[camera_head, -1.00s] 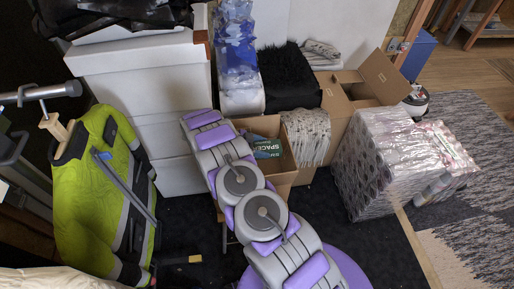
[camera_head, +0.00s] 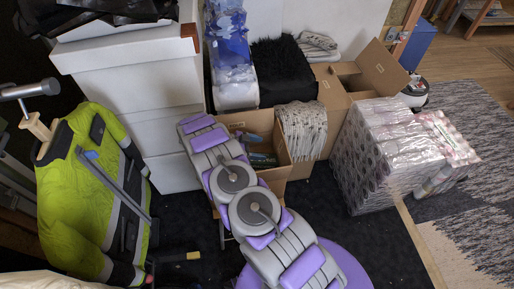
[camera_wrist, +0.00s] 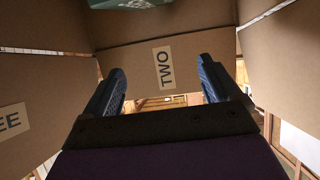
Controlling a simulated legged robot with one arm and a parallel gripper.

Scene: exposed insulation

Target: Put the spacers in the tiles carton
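The green spacers box (camera_head: 263,160) lies low inside an open brown carton (camera_head: 279,173), partly hidden by its walls and my arm. Any name on this carton is not readable in the head view. A green piece, likely the spacers box (camera_wrist: 124,3), shows at the top edge of the wrist view. My gripper (camera_wrist: 160,72) is open, with nothing between its fingers. Cardboard walls surround it, one labelled "TWO" and another ending in "EE". In the head view my gripper (camera_head: 250,138) is small and partly hidden at the carton's opening, above the spacers.
Plastic-wrapped rolls (camera_head: 375,165) stand farther right. White boxes (camera_head: 135,75) are stacked left, near a hi-vis jacket (camera_head: 75,205). Dark floor (camera_head: 350,235) is free in front.

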